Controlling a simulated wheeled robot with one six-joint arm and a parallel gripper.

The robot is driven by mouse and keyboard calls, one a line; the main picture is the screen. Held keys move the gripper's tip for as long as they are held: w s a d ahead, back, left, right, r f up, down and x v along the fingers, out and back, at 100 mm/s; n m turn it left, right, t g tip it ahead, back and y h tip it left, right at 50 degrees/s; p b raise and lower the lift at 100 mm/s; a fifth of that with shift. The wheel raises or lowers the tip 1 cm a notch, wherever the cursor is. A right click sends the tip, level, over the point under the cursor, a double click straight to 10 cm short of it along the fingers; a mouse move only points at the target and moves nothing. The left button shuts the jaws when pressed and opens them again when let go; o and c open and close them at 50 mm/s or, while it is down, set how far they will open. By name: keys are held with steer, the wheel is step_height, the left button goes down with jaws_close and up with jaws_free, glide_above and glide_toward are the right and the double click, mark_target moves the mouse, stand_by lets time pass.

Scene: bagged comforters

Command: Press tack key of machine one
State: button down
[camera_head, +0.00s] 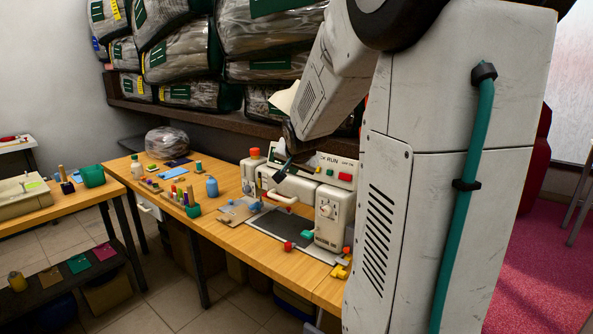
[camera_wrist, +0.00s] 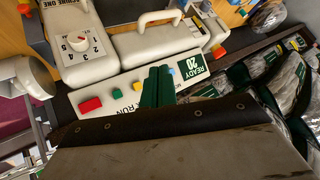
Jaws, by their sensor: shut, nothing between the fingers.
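Machine one (camera_head: 335,208) is a cream sewing machine on the wooden bench, its name partly readable in the wrist view (camera_wrist: 75,62). Its sloped white key panel (camera_wrist: 128,105) carries a red key (camera_wrist: 90,105), a green key (camera_wrist: 117,94), a yellow key (camera_wrist: 137,86) and a blue key (camera_wrist: 171,71), plus a green "READY 20" display (camera_wrist: 192,66). No key label for tack is readable. My gripper (camera_wrist: 158,72) is shut and empty, its dark green fingers over the panel between the yellow and blue keys. Contact cannot be told. In the head view my gripper (camera_head: 281,174) hangs at the panel's left part.
Bagged comforters (camera_head: 180,55) fill the shelf behind. Spools and bottles (camera_head: 190,200) stand on the bench at left.

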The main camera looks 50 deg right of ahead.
steer(key=shift+w+d, duration=0.1)
steer(key=shift+d, duration=0.4)
steer(key=shift+d, duration=0.1)
steer(key=d+f, duration=0.2)
steer(key=d, duration=0.6)
steer(key=shift+w+f, duration=0.3)
steer(key=shift+f, duration=0.1)
steer(key=shift+d, duration=0.15)
stand_by(1.6)
steer(key=shift+d+f, duration=0.1)
steer(key=shift+d, duration=0.2)
steer(key=shift+w+d+f, duration=0.1)
steer(key=shift+d, duration=0.25)
stand_by(0.6)
steer(key=shift+a+r, duration=0.2)
steer(key=shift+a, duration=0.55)
